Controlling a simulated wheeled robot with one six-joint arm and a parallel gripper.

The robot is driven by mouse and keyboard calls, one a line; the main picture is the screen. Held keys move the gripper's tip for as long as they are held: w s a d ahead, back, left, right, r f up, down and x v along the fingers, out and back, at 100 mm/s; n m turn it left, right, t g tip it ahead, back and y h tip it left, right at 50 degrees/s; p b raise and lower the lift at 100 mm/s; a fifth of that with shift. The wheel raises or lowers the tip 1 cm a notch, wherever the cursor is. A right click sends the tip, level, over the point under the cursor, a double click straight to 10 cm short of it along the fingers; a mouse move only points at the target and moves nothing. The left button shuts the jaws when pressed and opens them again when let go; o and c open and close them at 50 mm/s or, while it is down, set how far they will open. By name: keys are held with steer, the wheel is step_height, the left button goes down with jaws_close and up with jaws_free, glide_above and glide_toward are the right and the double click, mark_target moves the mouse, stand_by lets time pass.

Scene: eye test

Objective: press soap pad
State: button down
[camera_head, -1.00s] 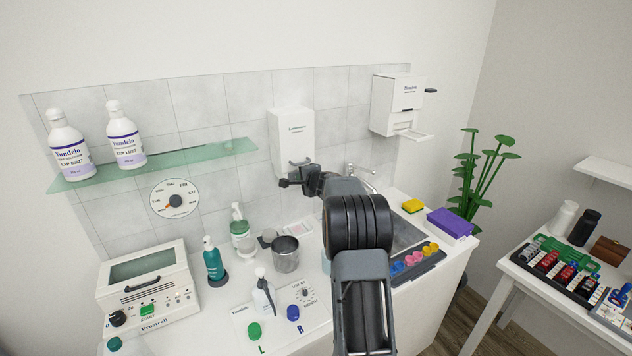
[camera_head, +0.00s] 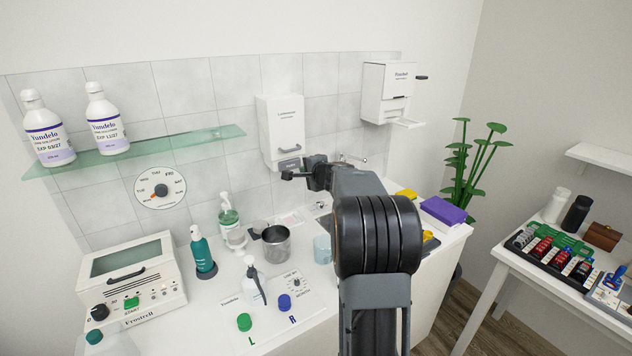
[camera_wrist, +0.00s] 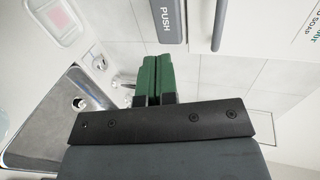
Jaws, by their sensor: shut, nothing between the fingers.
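The white soap dispenser (camera_head: 281,128) hangs on the tiled wall in the middle of the head view. Its grey pad (camera_head: 289,165) is at the lower end; in the wrist view the pad (camera_wrist: 168,19) reads PUSH. My gripper (camera_head: 287,175) is just below the pad in the head view. In the wrist view my gripper (camera_wrist: 154,60) has its green fingers together and empty, with a small gap in the picture between their tips and the pad. Contact is not visible, and I cannot tell the distance in depth.
A sink (camera_wrist: 50,115) lies at the left of the wrist view. A second white dispenser (camera_head: 388,92) hangs to the right. A glass shelf (camera_head: 190,146) is at the left.

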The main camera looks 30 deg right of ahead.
steer(key=b+v, duration=0.1)
steer(key=v, duration=0.5)
steer(key=shift+a, duration=0.3)
stand_by(2.2)
steer(key=s+a+f+n+g+y, duration=0.2)
steer(key=s+a+n, duration=0.25)
steer(key=a, duration=0.45)
steer(key=s+a+f+n+g+y, duration=0.25)
steer(key=a+n, duration=0.25)
steer(key=a, duration=0.5)
steer(key=s+a+f+n+g+h, duration=0.1)
steer(key=s+a+f+n+g, duration=0.1)
steer(key=s, duration=0.4)
steer(key=s+a+f+n+g+h, duration=0.1)
steer(key=s+a+f+n+g, duration=0.1)
steer(key=s+f+n, duration=0.2)
steer(key=s+a+f+n+g+h, duration=0.1)
steer(key=s+a+f+n+g, duration=0.1)
steer(key=s, duration=0.7)
steer(key=shift+a+f+n+h, duration=0.2)
steer(key=shift+f+n+h, duration=0.15)
steer(key=shift+f+n, duration=0.25)
steer(key=shift+s+r+g, duration=0.1)
steer(key=shift+g, duration=0.15)
